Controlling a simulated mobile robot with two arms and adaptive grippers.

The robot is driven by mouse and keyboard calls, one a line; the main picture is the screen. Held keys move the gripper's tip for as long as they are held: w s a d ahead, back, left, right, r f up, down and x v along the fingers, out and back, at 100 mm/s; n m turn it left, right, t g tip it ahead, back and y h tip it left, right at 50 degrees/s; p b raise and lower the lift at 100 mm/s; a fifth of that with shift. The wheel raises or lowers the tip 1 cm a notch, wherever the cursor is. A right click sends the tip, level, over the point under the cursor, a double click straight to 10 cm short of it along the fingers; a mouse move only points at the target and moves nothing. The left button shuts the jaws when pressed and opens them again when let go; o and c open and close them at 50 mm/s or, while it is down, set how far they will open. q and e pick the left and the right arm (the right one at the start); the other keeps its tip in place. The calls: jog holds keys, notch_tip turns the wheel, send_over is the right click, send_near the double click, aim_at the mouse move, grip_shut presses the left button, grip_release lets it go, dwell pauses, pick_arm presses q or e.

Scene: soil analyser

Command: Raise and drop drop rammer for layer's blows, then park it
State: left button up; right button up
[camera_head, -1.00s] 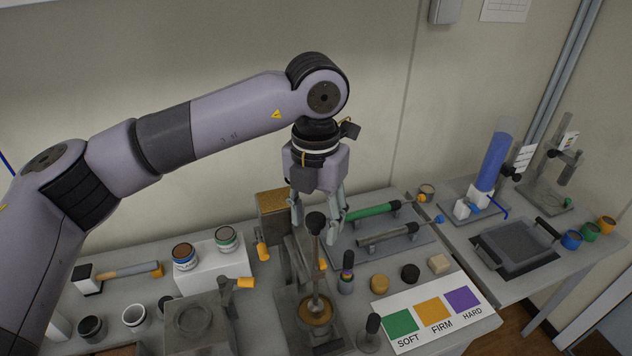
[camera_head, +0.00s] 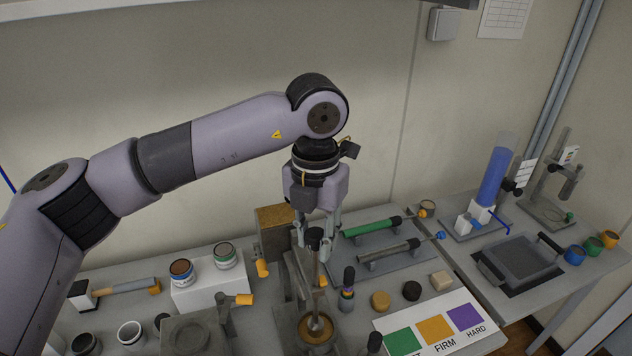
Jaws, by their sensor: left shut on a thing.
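The drop rammer (camera_head: 318,268) stands upright, with a dark knob on top, a thin grey rod and a round foot. Its foot is at the mould (camera_head: 317,329), which has an orange-brown ring and sits on a dark base. My left gripper (camera_head: 315,240) points down from above, with its fingers closed around the rammer's dark top knob. The fingers partly hide the knob. My right gripper is not in view.
Behind the mould stands a dark stand with a brown box (camera_head: 275,228). A SOFT/FIRM/HARD colour card (camera_head: 430,328) lies to the right. A dark-knobbed tool (camera_head: 347,290) and several small pucks stand close by on the right. White block (camera_head: 208,289) with jars stands left.

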pick_arm(q)
jog(key=shift+r+p, duration=1.9)
jog(key=shift+r, duration=2.1)
jog(key=shift+c, duration=0.4)
jog(key=shift+f, duration=0.1)
jog(key=shift+b, duration=0.3)
jog(key=o, duration=1.2)
jog(key=shift+c, duration=0.2)
jog(key=shift+r+p, duration=0.7)
jog(key=shift+r, duration=0.85)
